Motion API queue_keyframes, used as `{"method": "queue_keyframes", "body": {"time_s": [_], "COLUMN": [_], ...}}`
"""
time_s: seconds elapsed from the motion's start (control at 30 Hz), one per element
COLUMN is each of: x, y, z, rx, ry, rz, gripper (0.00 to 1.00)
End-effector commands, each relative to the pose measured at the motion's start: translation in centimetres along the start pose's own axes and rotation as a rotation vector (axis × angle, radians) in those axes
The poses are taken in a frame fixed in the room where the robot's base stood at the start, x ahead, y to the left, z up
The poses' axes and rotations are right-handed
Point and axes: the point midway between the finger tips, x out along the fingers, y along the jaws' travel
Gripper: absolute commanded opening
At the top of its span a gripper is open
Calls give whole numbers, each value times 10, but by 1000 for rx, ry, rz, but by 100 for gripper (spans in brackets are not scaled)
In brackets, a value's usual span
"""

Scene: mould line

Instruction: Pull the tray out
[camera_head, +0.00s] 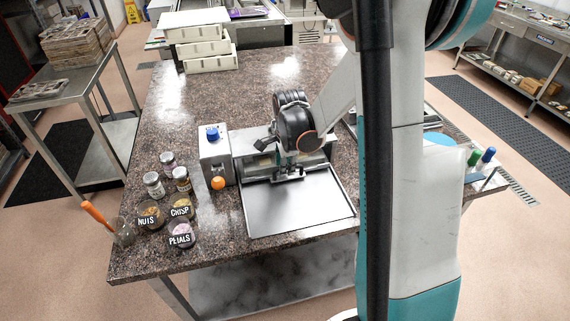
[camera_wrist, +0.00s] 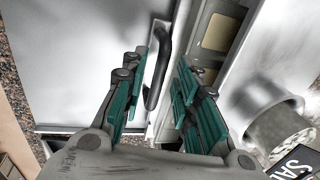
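A flat silver metal plate (camera_head: 300,208) with a raised rim extends from the front of a low machine on the speckled counter. It also fills the left of the wrist view (camera_wrist: 75,65). A black bar handle (camera_wrist: 163,60) stands at its machine-side edge. I cannot tell whether this plate is the tray itself or a landing in front of it. My gripper (camera_wrist: 160,98) is open, with one teal finger on each side of the handle. Contact with the handle is not visible. In the head view my gripper (camera_head: 289,172) is low at the machine's front, and partly hides it.
A white control box (camera_head: 214,158) with a blue knob and an orange knob (camera_head: 218,183) stands left of the machine. Several jars, including NUTS (camera_head: 150,216) and CRISP (camera_head: 181,207), stand further left. White boxes (camera_head: 205,50) are stacked behind. My arm hides part of the right side.

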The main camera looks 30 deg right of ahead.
Motion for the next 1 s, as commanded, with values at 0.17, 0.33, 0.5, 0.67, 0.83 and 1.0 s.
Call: {"method": "queue_keyframes", "body": {"time_s": [0.17, 0.33, 0.5, 0.67, 0.83, 1.0], "x": [0, 0, -2, -7, -15, -23], "y": [0, 1, 12, 37, 76, 117], "z": [0, 0, 0, 0, 0, 0], "rx": [0, 0, 0, 0, 0, 0], "ry": [0, 0, 0, 0, 0, 0], "rz": [0, 0, 0, 0, 0, 0], "gripper": [0, 0, 0, 0, 0, 0]}}
